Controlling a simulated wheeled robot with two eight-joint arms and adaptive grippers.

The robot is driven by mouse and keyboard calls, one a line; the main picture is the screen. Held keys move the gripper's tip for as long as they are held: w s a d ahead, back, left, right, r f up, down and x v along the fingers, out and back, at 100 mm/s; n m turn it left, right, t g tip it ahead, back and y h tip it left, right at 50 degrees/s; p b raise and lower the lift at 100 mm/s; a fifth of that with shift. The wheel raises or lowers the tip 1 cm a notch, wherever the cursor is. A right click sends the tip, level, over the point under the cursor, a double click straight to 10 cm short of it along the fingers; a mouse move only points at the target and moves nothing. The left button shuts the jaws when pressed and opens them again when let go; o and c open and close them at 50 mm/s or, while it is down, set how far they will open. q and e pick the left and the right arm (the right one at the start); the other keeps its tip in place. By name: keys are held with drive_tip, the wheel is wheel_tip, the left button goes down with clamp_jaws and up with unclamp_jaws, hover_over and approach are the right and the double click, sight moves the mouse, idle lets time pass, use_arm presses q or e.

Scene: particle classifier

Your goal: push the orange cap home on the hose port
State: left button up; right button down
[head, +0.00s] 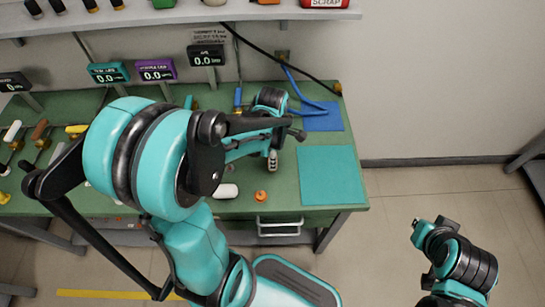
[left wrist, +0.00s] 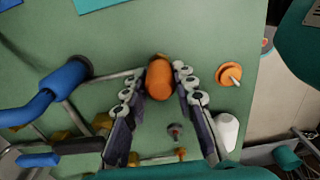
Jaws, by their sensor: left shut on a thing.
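My left gripper (head: 272,162) is low over the green bench, right of its middle. In the left wrist view its fingers (left wrist: 152,92) are shut on a rounded orange piece (left wrist: 158,78) with a brown far end, which looks like the orange cap. I cannot make out a hose port at that end; the head view hides the held piece. A separate orange disc with a pale pin (left wrist: 230,74) lies just right of the fingers, and shows small in the head view (head: 261,196). My right gripper (head: 424,230) hangs off the bench at lower right; its jaws are unclear.
A white cylinder (head: 227,191) lies near the bench's front edge. A teal mat (head: 331,176) and a blue mat (head: 322,117) are to the right. Several tools lie at left, and display boxes (head: 206,55) stand at the back.

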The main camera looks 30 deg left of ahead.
use_arm(q)
drive_tip(key=shift+f+b, duration=0.5)
drive_tip(key=shift+f, duration=0.25)
drive_tip(key=o, duration=1.1)
drive_tip(key=shift+o, duration=0.2)
drive_tip(key=shift+r, duration=0.15)
wheel_tip(320, 180, up, 12)
drive_tip(key=shift+f, duration=0.1)
